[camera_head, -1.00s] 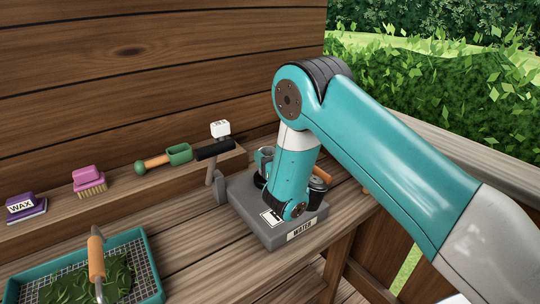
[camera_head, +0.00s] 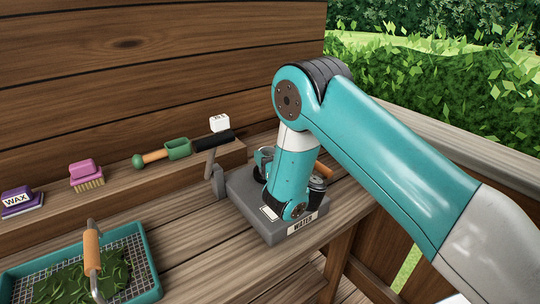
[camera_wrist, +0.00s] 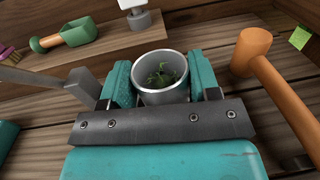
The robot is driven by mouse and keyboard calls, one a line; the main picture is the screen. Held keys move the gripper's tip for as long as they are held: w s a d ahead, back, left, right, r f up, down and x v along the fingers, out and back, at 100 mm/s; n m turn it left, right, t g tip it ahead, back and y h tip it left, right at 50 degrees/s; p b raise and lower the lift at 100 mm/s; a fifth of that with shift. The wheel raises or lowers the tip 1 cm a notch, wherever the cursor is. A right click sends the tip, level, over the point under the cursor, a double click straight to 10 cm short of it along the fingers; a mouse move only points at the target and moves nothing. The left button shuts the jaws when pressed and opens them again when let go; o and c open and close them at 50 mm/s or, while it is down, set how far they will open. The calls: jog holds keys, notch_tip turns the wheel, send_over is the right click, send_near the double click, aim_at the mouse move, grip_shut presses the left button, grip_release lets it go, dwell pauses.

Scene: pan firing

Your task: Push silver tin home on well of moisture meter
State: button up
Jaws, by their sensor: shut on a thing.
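The silver tin (camera_wrist: 160,92) is in the wrist view, upright or nearly so, with green leafy bits inside. My gripper (camera_wrist: 160,80) is shut on it, with a teal finger on each side. In the head view my wrist (camera_head: 290,190) is over the moisture meter (camera_head: 240,203), a grey box with a printed front label. My arm hides the tin and most of the top of the meter there. The well does not show, so I cannot tell how the tin sits in it.
An orange-handled tool (camera_wrist: 255,55) lies right of the tin. A green scoop (camera_head: 178,148), pink brush (camera_head: 86,172) and wax block (camera_head: 20,202) are on the shelf. A teal sieve tray (camera_head: 152,270) is front left.

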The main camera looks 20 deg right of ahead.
jog(key=shift+f+b, duration=0.5)
jog(key=shift+f, duration=0.1)
jog(key=o, duration=1)
jog(key=shift+r, duration=0.1)
